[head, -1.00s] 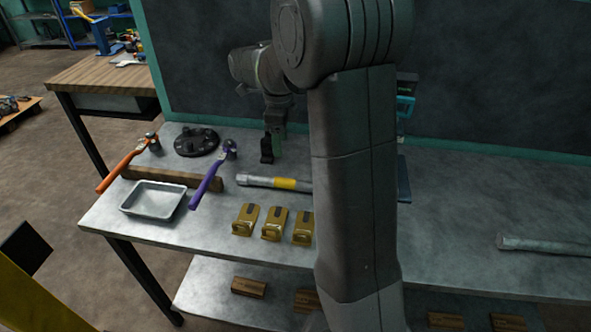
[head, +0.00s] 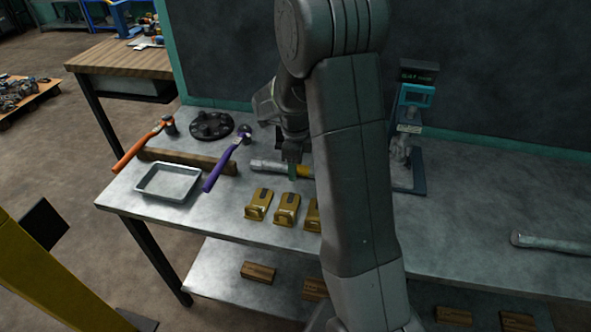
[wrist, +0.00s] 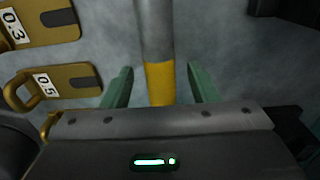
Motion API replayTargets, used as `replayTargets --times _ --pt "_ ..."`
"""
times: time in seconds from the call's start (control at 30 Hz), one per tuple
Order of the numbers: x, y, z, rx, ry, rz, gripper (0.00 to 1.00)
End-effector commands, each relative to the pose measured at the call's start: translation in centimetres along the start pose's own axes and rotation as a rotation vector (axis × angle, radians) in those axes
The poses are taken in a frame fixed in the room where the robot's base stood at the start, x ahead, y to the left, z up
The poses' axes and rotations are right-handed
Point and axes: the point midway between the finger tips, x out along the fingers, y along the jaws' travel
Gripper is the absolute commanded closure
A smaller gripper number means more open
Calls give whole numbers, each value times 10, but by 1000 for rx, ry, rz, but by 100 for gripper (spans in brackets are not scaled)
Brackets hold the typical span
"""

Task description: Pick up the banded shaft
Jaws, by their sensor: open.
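The banded shaft (head: 267,166) is a grey metal rod with a yellow band, lying on the metal bench; my arm hides its right part in the head view. In the wrist view the yellow band (wrist: 160,82) runs between the two green fingers of my gripper (wrist: 160,88). The fingers are apart, one on each side of the shaft, with a gap visible on both sides. In the head view my gripper (head: 291,172) is pointing down at the shaft, near the band.
Several brass weights (head: 287,209) sit in front of the shaft. A purple-handled tool (head: 222,168), an orange-handled tool (head: 137,150), a metal tray (head: 168,182) and a black disc (head: 211,125) are to the left. A scale-like device (head: 411,140) stands right; a plain shaft (head: 550,243) lies far right.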

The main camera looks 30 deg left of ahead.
Motion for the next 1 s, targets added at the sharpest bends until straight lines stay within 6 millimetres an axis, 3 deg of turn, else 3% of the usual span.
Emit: replayTargets --times 0.3,0.57,0.83,1.0 --pt "5 0 0 -1 -1 -2 48" --pt "5 0 0 -1 -1 -1 99" --pt "1 -1 0 -1 -2 -5 99" --pt "-17 -2 1 -1 -4 -7 99"
